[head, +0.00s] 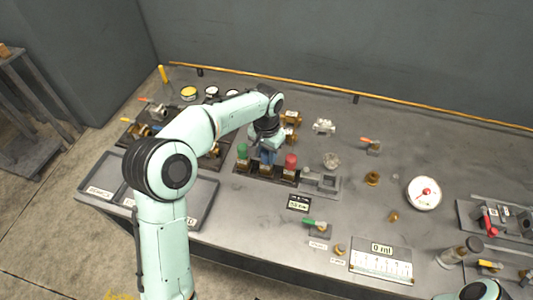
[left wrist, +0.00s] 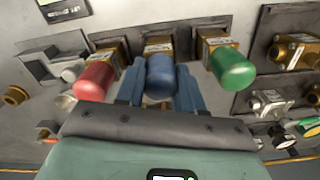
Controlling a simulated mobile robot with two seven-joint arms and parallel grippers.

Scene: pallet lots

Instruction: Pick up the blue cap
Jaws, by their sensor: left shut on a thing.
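The blue cap (left wrist: 160,75) sits on a brass fitting between the red cap (left wrist: 94,80) and the green cap (left wrist: 230,66) in the left wrist view. My left gripper (left wrist: 160,84) has a blue finger on each side of the blue cap and is shut on it. In the head view my left gripper (head: 267,148) reaches down over the middle of the row, and the blue cap is mostly hidden there. The green cap (head: 243,151) and the red cap (head: 291,161) stand to either side. My right gripper is not in view; only a bit of arm shows at the bottom right.
A divided grey tray (head: 206,204) lies at the table's left front. A green-handled valve (head: 318,228) stands in front of the row, and a white gauge (head: 424,193) lies to the right. Brass fittings (head: 291,118) stand close behind the gripper.

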